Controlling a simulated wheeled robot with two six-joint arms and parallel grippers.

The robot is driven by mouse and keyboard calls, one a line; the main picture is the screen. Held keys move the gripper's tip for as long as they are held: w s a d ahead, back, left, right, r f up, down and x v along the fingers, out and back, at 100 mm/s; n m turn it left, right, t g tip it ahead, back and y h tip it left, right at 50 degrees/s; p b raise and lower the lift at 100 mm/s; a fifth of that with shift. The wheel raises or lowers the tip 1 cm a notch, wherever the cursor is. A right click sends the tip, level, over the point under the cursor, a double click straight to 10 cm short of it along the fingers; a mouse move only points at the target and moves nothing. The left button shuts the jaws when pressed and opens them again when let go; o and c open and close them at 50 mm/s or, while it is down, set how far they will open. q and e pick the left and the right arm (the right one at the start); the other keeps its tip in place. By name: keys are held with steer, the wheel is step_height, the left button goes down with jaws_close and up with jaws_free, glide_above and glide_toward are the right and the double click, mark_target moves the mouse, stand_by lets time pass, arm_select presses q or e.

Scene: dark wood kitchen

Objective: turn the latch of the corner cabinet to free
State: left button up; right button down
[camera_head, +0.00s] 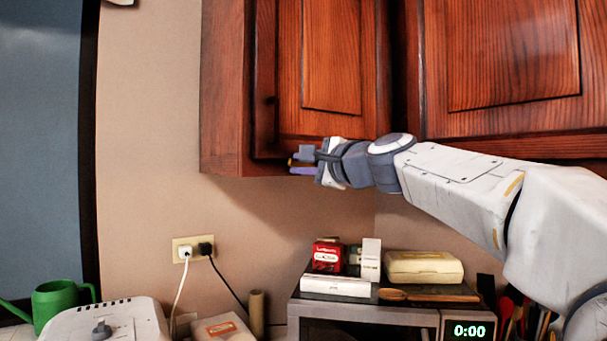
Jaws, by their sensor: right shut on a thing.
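The corner cabinet (330,55) is dark reddish wood and hangs on the wall at the upper middle, with its door closed. My right gripper (298,161) reaches in from the right and is at the lower left of the cabinet door, by its bottom edge. It is shut on the latch (291,162), a small brass-coloured piece that shows only a little between the fingers. Most of the latch is hidden, so its angle cannot be told. My left gripper is not in view.
A second wall cabinet (505,60) hangs at the right, behind my right arm. Below stands a microwave (365,318) with boxes (328,257) and a yellow container (424,267) on top. A green watering can (54,300) is at the lower left. The wall left of the cabinet is clear.

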steer(key=shift+f+n+b, duration=0.3)
steer(key=shift+n+b, duration=0.25)
steer(key=shift+n, duration=0.2)
steer(key=shift+f+n+b, duration=0.25)
steer(key=shift+n+b, duration=0.25)
steer(key=shift+n, duration=0.25)
steer(key=c, duration=0.8)
jaws_free()
steer(key=b+v, duration=0.4)
steer(key=v, duration=0.6)
steer(key=shift+s+d, duration=0.1)
steer(key=shift+s, duration=0.1)
